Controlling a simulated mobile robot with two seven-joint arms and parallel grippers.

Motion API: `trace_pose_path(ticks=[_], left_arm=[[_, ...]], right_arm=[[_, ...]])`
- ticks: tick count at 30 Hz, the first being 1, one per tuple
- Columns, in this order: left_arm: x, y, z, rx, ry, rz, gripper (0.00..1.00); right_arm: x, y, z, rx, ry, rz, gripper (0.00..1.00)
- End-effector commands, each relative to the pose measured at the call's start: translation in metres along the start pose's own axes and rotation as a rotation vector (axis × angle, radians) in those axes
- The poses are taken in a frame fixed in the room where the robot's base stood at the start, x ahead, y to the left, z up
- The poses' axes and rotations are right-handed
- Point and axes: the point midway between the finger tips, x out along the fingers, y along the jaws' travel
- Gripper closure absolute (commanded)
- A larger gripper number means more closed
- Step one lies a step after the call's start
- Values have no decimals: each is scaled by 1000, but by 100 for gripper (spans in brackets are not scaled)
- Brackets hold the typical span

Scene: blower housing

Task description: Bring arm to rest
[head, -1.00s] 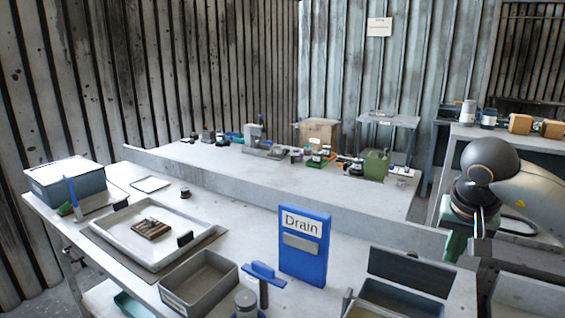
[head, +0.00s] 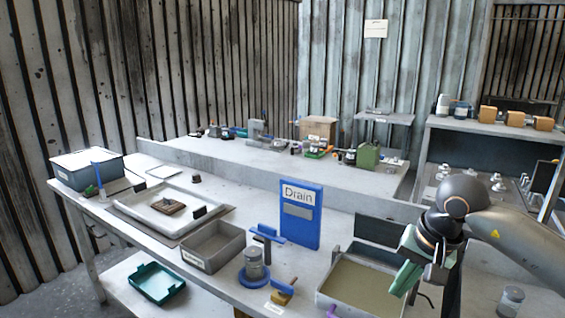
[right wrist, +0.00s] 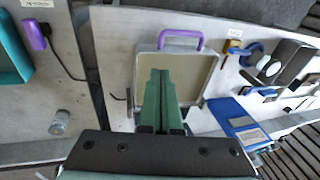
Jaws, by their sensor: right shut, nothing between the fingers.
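My right arm comes in from the right in the head view. Its green-fingered gripper (head: 408,272) hangs at the right edge of the open tan-floored tray (head: 360,285). In the right wrist view the two green fingers (right wrist: 160,97) lie together with nothing between them. Behind them shows the same tray (right wrist: 203,72), with a purple handle (right wrist: 181,38) on its rim. I cannot tell how far the fingertips are above the tray. My left gripper is not in view.
A blue Drain sign (head: 300,222) stands on the bench beside a grey bin (head: 212,246) and a metal jar (head: 254,265) on a blue base. A white tray (head: 150,208) lies to the left. A glass jar (head: 510,300) stands at lower right.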

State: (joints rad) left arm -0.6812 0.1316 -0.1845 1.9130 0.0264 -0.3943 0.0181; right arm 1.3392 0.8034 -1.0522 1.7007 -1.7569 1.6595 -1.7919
Motion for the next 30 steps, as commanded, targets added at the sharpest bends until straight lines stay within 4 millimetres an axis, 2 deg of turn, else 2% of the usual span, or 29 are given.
trace_pose_path(ticks=[1,3,6,9,13,16,19,23,26,27,29,30], left_arm=[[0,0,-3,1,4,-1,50],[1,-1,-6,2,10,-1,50],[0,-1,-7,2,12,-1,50],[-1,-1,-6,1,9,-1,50],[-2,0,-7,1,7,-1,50],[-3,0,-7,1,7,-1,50],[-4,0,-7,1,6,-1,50],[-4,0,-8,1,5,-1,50],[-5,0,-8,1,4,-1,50],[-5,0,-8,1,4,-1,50],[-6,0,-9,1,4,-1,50],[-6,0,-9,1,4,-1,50]], right_arm=[[17,-14,22,32,-84,-56,100],[34,-34,54,103,-211,-143,100],[50,-66,104,248,-435,-266,100],[53,-95,151,444,-692,-372,100],[42,-127,191,754,-1043,-458,100],[29,-143,203,1025,-1317,-485,100],[21,-152,198,1321,-1592,-475,100],[26,-147,175,1736,-1940,-413,100],[47,-130,152,2075,-2196,-326,100],[59,-120,144,-2130,2210,270,100],[82,-100,134,-1995,2008,169,100],[99,-84,129,-1901,1874,109,100]])
